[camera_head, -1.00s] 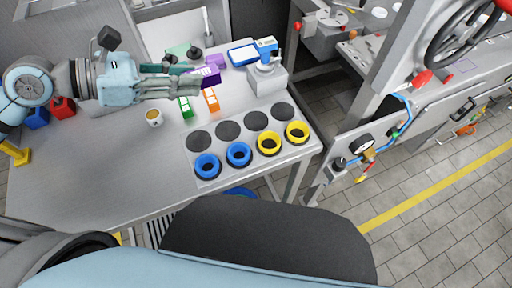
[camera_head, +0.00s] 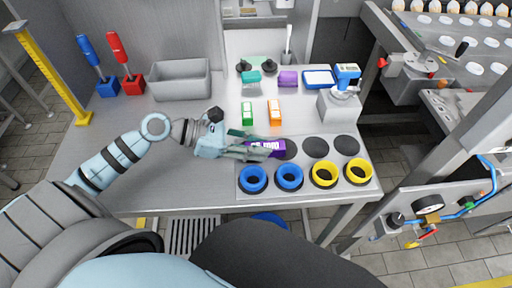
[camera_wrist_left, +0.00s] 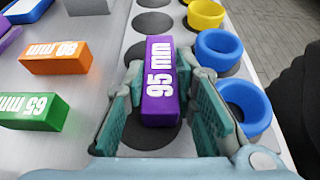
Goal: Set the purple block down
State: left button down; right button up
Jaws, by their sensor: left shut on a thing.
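The purple block (camera_head: 270,146), marked 95 mm, lies between the fingers of my left gripper (camera_head: 258,151). In the left wrist view the purple block (camera_wrist_left: 160,90) shows label up, with the teal pads of the left gripper (camera_wrist_left: 166,98) on both sides of it. The gripper is shut on it. The block is over the grey board (camera_head: 307,159) with dark round spots, at its left end, behind the blue rings. I cannot tell whether its underside touches the board. My right gripper is not in view.
Two blue rings (camera_head: 289,178) and two yellow rings (camera_head: 324,174) stand along the board's front. A green block (camera_head: 247,114) and an orange block (camera_head: 275,112) stand behind the gripper. A grey bin (camera_head: 180,80) is at back left. Dark spots to the right (camera_head: 316,146) are bare.

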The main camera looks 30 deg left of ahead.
pick_arm(q)
jog(key=shift+f, duration=0.15)
jog(key=shift+f, duration=0.15)
jog(key=c, duration=1.6)
grip_release()
